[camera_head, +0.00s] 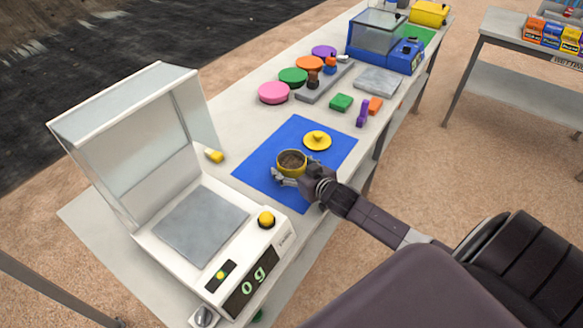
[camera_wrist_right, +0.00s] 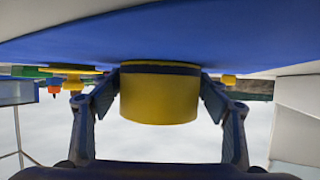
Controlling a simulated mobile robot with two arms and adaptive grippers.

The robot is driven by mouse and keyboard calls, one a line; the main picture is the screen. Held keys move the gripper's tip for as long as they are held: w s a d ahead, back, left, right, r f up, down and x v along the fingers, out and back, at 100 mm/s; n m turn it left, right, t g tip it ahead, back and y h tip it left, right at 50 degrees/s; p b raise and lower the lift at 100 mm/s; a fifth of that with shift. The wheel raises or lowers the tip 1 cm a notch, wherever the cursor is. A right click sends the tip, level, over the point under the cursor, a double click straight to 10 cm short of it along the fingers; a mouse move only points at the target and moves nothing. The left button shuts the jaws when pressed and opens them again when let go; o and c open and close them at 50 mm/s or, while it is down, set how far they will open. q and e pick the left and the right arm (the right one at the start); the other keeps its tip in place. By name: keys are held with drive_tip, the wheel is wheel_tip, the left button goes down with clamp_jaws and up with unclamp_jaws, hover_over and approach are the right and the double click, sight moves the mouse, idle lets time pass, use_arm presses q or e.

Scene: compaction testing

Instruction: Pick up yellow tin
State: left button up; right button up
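The yellow tin (camera_head: 291,165) stands upright on the blue mat (camera_head: 258,174), with brown material inside. It fills the middle of the right wrist view (camera_wrist_right: 160,95), where the picture is upside down and the mat is at the top. My right gripper (camera_wrist_right: 160,88) has one finger on each side of the tin, its tips close to the wall. I cannot tell whether they touch it. In the head view the right gripper (camera_head: 290,176) reaches the tin from the lower right. A yellow lid (camera_head: 317,141) lies on the mat behind the tin. My left gripper is out of view.
A white balance (camera_head: 168,252) with an open glass cover and a reading of 0 g stands left of the mat. The mat's left part is clear.

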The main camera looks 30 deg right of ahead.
drive_tip(key=c, duration=1)
drive_tip(key=shift+r, duration=0.1)
drive_tip(key=shift+r, duration=0.15)
